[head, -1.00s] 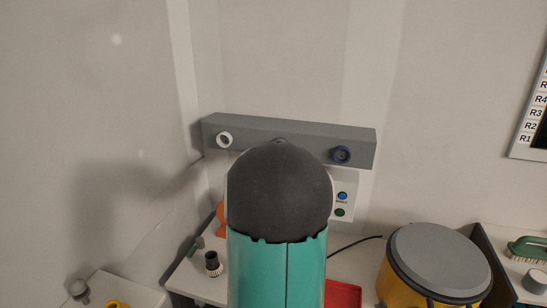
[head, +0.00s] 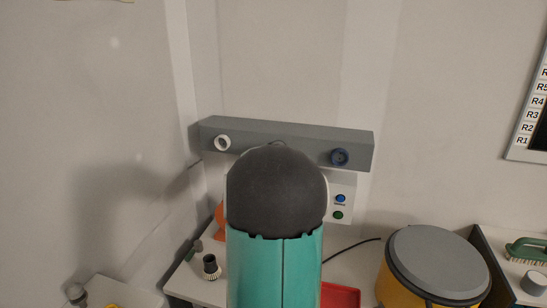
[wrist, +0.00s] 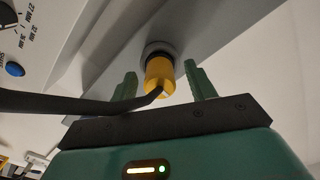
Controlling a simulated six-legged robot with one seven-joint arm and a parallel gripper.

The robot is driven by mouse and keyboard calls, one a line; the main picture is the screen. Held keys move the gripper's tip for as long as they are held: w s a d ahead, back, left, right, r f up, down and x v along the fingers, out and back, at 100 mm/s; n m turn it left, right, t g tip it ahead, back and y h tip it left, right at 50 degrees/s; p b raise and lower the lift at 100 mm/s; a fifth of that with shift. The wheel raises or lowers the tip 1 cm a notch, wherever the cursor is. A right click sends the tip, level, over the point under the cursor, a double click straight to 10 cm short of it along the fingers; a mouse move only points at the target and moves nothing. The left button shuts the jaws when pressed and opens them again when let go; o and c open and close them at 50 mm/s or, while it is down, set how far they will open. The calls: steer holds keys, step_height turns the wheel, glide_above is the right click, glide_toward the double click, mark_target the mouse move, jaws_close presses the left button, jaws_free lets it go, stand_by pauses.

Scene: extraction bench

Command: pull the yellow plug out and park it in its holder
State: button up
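The yellow plug (wrist: 160,78) sits in a dark round socket (wrist: 158,50) on the grey bar in the wrist view. A black cable (wrist: 75,103) runs from it to the left, passing in front of one finger. My gripper (wrist: 161,70) is open, with one green finger on each side of the plug and visible gaps between. In the head view my arm hides the plug and my gripper. I cannot tell which thing is the plug's holder.
A panel with a blue and a green button (head: 338,215) is below the bar. A yellow drum with a grey lid (head: 437,262) stands at right, a red tray (head: 341,297) in front. A black-and-white knobbed item (head: 211,267) stands at left on the bench.

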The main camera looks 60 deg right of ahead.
steer(key=shift+a, duration=0.1)
steer(key=s+a, duration=0.2)
steer(key=a, duration=1.1)
steer(key=shift+a, duration=0.25)
steer(key=shift+s, duration=0.1)
steer(key=w+a+n+t+y, duration=0.5)
steer(key=w+a, duration=0.3)
steer(key=a, duration=0.4)
steer(key=w+a+n+t+y, duration=0.45)
steer(key=w+a+n, duration=0.2)
steer(key=a, duration=0.45)
steer(key=s+a+f+n+g+y, duration=0.2)
steer(key=a+n+y, duration=0.4)
steer(key=a, duration=1)
steer(key=s+a+f+n+g+y, duration=0.2)
steer(key=s+a+n+g, duration=0.2)
steer(key=s+a, duration=0.4)
steer(key=s, duration=0.3)
steer(key=shift+s+n+g, duration=0.25)
steer(key=shift+n+g, duration=0.1)
